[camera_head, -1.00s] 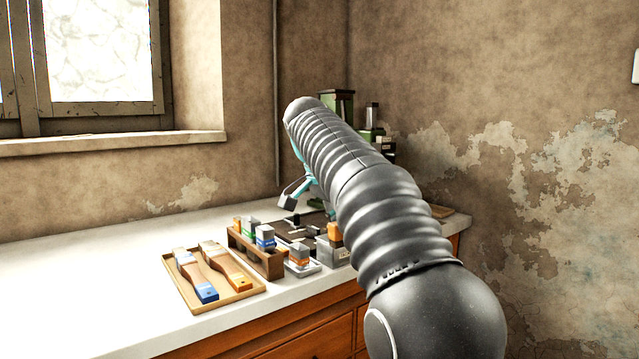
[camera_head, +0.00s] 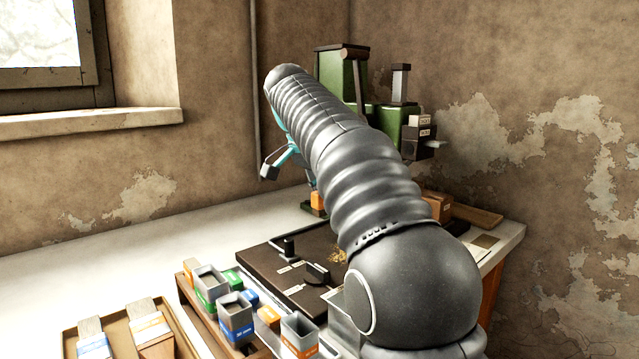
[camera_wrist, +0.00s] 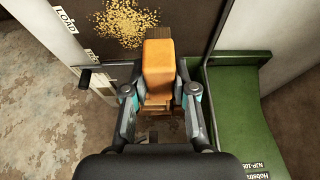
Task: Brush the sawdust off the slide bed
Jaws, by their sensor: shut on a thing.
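My gripper (camera_wrist: 160,95) is shut on an orange block-shaped thing (camera_wrist: 158,62) with a dark brown strip at its far edge; I take it for a brush. In the head view, a small orange piece (camera_head: 317,200) with a dark underside shows below my gripper, beyond my arm. The slide bed (camera_head: 285,252) is a dark flat plate with labels and small black knobs. Sawdust (camera_wrist: 125,22) lies as a golden scattered patch on it, just past the held thing in the wrist view. In the head view the sawdust (camera_head: 338,256) is partly hidden by my arm.
The green press (camera_head: 342,80) stands at the back, also showing green at right in the wrist view (camera_wrist: 240,110). A rack of small bins (camera_head: 236,318) and a tray (camera_head: 70,345) with two brushes lie in front. White counter (camera_head: 110,262) at left is clear.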

